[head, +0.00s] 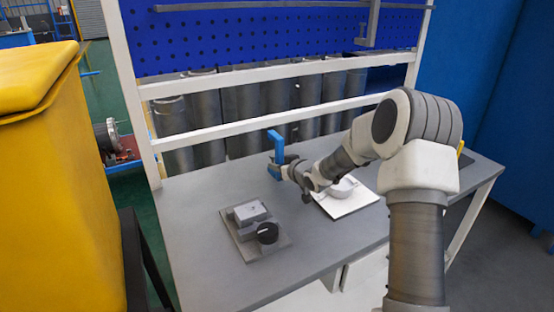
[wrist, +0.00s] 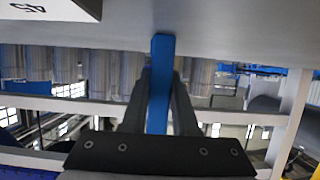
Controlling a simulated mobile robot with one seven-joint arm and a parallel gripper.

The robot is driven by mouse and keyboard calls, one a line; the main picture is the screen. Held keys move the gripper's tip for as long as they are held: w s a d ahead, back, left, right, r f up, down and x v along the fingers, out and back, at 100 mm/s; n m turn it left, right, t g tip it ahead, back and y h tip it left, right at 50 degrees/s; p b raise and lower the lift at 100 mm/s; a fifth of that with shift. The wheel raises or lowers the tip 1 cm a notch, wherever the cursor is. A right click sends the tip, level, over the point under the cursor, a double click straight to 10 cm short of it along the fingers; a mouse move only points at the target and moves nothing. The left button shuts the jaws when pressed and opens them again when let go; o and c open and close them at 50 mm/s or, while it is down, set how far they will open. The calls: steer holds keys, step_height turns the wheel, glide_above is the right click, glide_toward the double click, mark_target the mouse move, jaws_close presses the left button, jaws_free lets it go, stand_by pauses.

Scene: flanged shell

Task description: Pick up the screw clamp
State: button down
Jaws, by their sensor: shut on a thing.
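The screw clamp (head: 275,143) is a blue bar with a short arm at its top, upright over the back part of the grey workbench. My gripper (head: 281,170) is shut on it, reaching in from the right. In the wrist view the clamp (wrist: 161,75) is a narrow blue bar between the two dark fingers of my gripper (wrist: 160,100), which press it from both sides. The clamp's lower part is partly hidden by my gripper in the head view. I cannot tell whether it touches the bench.
The workbench (head: 200,215) carries a grey plate (head: 245,249) with a block and a black round knob. A white board (head: 362,204) with a round part lies below my arm. White rails and grey cylinders (head: 240,106) stand behind. A yellow bin (head: 55,200) is at left.

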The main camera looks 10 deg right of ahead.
steer(key=shift+r, duration=0.15)
steer(key=shift+r, duration=0.5)
steer(key=r, duration=0.1)
steer(key=r+p, duration=0.1)
steer(key=r, duration=0.1)
steer(key=shift+d+r+p, duration=0.3)
steer(key=shift+r+p, duration=0.05)
steer(key=s+d+r+p, duration=0.1)
steer(key=d+r+p, duration=0.45)
steer(key=d, duration=0.55)
steer(key=p, duration=0.2)
glide_toward(283, 151)
step_height(283, 151, up, 5)
steer(key=s+a+p, duration=0.1)
steer(key=s+a, duration=0.3)
steer(key=s, duration=0.6)
steer(key=shift+s+a+r+p, duration=0.2)
steer(key=shift+a+r+p, duration=0.1)
steer(key=shift+p, duration=0.1)
steer(key=shift+w+d, duration=0.1)
steer(key=shift+d, duration=0.05)
